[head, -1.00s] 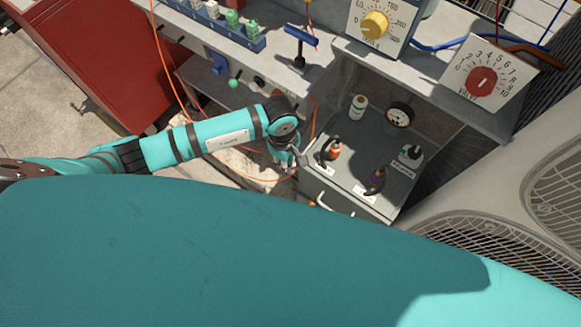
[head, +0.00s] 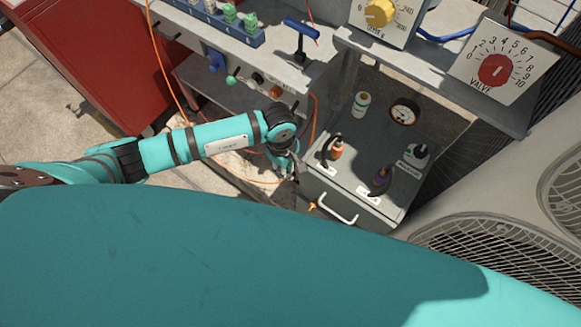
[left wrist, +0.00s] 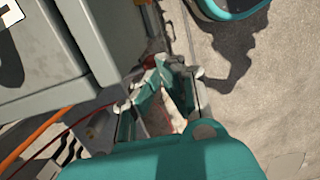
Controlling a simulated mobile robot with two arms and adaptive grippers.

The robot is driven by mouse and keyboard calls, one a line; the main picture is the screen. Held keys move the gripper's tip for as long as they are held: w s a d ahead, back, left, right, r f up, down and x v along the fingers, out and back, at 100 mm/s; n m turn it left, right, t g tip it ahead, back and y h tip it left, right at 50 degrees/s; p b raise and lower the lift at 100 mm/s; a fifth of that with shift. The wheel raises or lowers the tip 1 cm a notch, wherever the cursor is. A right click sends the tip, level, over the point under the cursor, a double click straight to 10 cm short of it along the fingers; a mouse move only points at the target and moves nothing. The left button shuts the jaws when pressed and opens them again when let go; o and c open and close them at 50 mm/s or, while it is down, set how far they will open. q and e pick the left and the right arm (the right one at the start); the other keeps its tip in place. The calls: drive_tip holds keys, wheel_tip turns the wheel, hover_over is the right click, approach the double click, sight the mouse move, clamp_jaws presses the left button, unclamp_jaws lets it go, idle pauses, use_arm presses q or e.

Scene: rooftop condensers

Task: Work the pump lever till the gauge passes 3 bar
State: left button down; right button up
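A small round gauge (head: 404,112) with a white face and dark rim stands at the back of the grey cabinet top; its reading is too small to tell. A blue T-shaped handle (head: 301,37) stands on the bench above; I cannot tell whether it is the pump lever. My left gripper (head: 287,171) points down beside the cabinet's left side, apart from the gauge and handle. In the left wrist view its fingers (left wrist: 160,92) look spread, with nothing clearly held between them. My right gripper is not in view.
A yellow dial (head: 380,12) and a red valve dial (head: 495,69) are above. An orange cable (head: 160,62) hangs near my arm. A condenser stands right.

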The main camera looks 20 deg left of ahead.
use_arm(q)
drive_tip(key=a, duration=0.1)
drive_tip(key=w+a, duration=0.1)
drive_tip(key=shift+a+r, duration=0.35)
drive_tip(key=shift+r, duration=0.05)
wheel_tip(320, 180, up, 12)
drive_tip(key=a, duration=0.1)
drive_tip(key=shift+w, duration=0.2)
idle(0.5)
